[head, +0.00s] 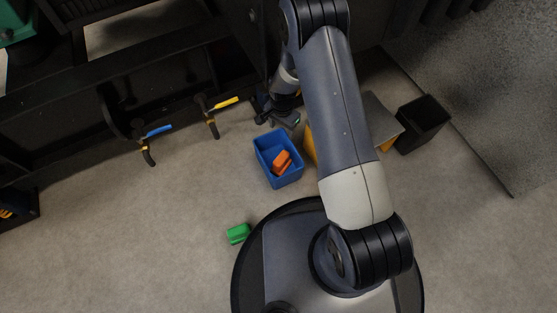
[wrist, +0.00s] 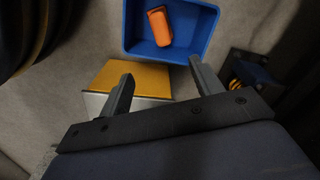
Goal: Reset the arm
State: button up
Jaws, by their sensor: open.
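My gripper (wrist: 158,88) shows in the wrist view with its two fingers spread wide apart and nothing between them. In the head view my arm reaches up and away from my base, and the gripper end (head: 277,112) is small and dark, partly hidden behind the arm, near the blue bin. In the wrist view the blue bin (wrist: 207,50) lies beyond the fingertips.
The blue bin (head: 264,156) holds an orange object (head: 282,161). A yellow-and-grey box (head: 384,120) and a black bin (head: 424,122) stand right of it. A green object (head: 238,233) lies near my base. Dark frames with blue and yellow handles line the upper left. Floor at left is clear.

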jog(key=shift+r, duration=0.35)
jog(key=shift+f, duration=0.1)
notch_tip(320, 180, down, 10)
jog(key=b, duration=0.4)
notch_tip(320, 180, up, 5)
jog(key=p, duration=0.3)
jog(key=shift+f, duration=0.1)
